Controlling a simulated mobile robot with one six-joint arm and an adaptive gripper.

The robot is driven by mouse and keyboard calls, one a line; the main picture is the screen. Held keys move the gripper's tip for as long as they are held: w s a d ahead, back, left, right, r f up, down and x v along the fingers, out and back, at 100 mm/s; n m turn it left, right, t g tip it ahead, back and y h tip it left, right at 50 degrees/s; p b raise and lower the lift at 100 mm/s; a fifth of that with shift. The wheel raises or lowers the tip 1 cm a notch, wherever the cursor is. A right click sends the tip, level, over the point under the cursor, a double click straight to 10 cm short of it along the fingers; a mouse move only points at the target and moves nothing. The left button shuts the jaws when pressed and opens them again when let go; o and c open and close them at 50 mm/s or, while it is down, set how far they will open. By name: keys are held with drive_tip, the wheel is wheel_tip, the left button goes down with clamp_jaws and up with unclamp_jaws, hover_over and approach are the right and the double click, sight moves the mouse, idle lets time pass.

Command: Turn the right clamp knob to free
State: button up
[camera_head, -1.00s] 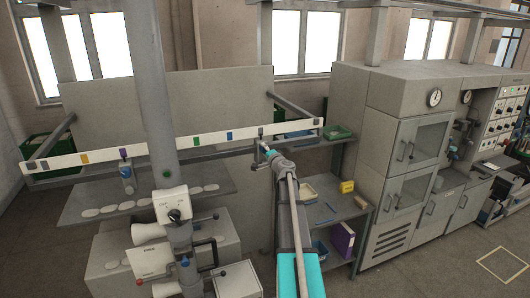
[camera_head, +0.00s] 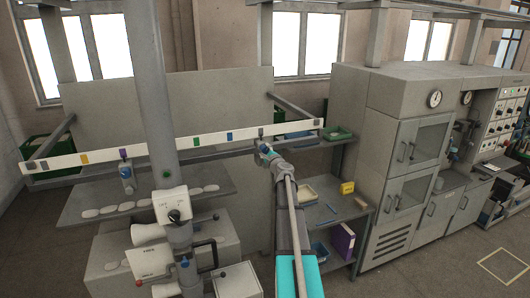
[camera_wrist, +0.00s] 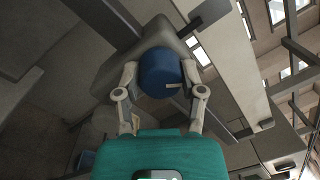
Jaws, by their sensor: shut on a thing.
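The right clamp knob (camera_wrist: 158,78) is a round blue knob with a small white pointer mark, seen close up in the wrist view. It sits on a grey clamp body (camera_wrist: 118,72) with a dark bar sticking out at its upper right. My gripper (camera_wrist: 162,70) has one finger on each side of the knob and is shut on it. In the head view my gripper (camera_head: 265,150) is at the right part of the long white rail; there the wrist and fingers hide most of the knob. The label of the knob's positions cannot be read.
The white rail (camera_head: 65,162) with coloured tags runs across the picture. A similar blue part (camera_head: 127,175) hangs below it at the left. A shelf with a yellow box (camera_head: 347,187) and a purple binder (camera_head: 342,240) stands right of my arm, before grey cabinets (camera_head: 415,150).

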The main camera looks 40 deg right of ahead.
drive_tip(key=shift+m, duration=0.4)
drive_tip(key=o, duration=1.2)
drive_tip(key=shift+c, duration=0.2)
drive_tip(key=shift+n, duration=0.3)
